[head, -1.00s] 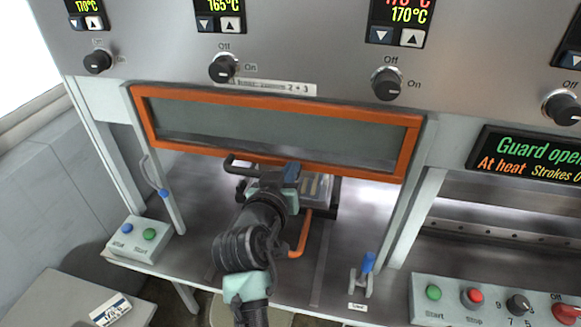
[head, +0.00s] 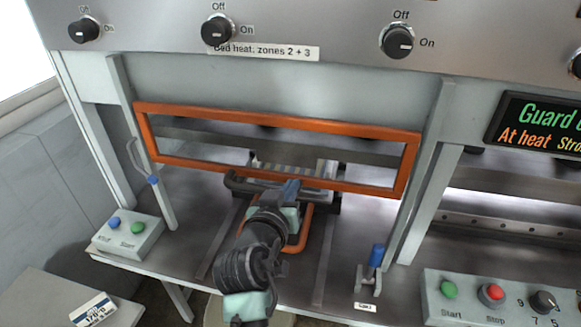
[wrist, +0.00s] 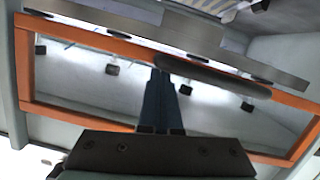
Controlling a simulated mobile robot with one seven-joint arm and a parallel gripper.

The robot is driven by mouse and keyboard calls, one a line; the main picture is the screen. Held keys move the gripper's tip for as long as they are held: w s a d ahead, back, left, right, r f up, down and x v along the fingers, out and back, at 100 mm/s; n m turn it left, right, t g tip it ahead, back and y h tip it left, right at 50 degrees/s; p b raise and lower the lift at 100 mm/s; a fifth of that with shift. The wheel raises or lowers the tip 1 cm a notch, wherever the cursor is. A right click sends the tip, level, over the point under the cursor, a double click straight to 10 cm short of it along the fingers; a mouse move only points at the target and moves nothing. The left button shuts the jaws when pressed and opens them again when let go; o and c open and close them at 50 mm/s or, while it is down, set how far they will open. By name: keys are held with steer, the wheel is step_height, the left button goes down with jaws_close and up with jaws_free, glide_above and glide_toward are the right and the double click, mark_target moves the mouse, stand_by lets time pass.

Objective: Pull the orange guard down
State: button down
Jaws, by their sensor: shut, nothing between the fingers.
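The orange guard (head: 360,186) is a wide rectangular orange frame across the press opening. It hangs partway down, with an open gap between its lower rail and the bed. A dark bar handle (head: 243,184) runs along the lower rail; it shows as a rounded bar in the wrist view (wrist: 215,77).
A slatted tray (head: 292,166) shows behind the guard, and an orange loop handle (head: 304,236) sits below my gripper. A blue-topped lever (head: 376,256) stands at the front right. A button box (head: 128,236) is at the left, a control panel (head: 500,300) at the right.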

step_height(320, 180, down, 18)
steer(key=b, duration=1.3)
steer(key=shift+b, duration=0.3)
steer(key=shift+s, duration=0.1)
